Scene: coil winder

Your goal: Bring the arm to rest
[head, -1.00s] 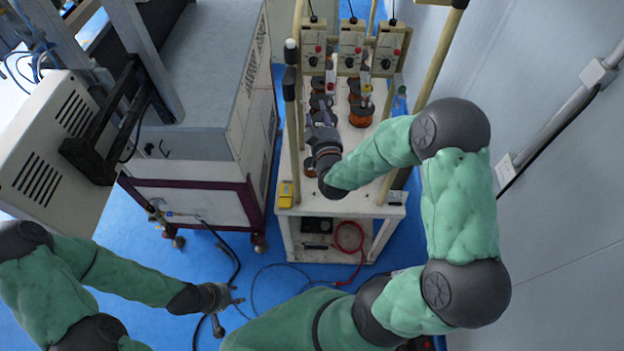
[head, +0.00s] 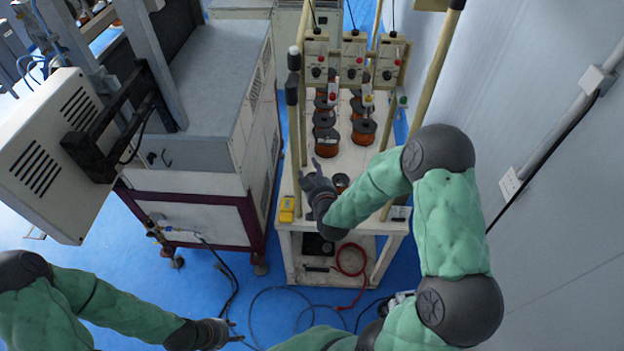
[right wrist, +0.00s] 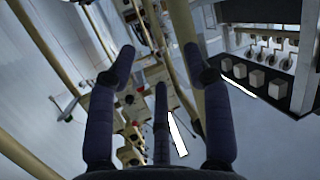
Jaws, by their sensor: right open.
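My right gripper (head: 316,168) is over the near left part of the white winder cart (head: 300,215), close to its left post. It is open; its spread fingers also show in the right wrist view (right wrist: 160,85), with nothing between them. The copper spools (head: 364,131) stand farther back on the cart, apart from the gripper. A small dark round piece (head: 341,181) sits just right of the gripper. My left gripper (head: 238,336) hangs low at the bottom of the head view over the blue floor. Its fingers are too small to tell apart.
A grey machine cabinet (head: 205,70) stands left of the cart, with a narrow gap between. Beige posts (head: 428,85) rise from the cart, and a wall (head: 545,150) is at right. A yellow device (head: 287,208) lies on the cart's near left corner. Cables (head: 265,300) lie on the floor.

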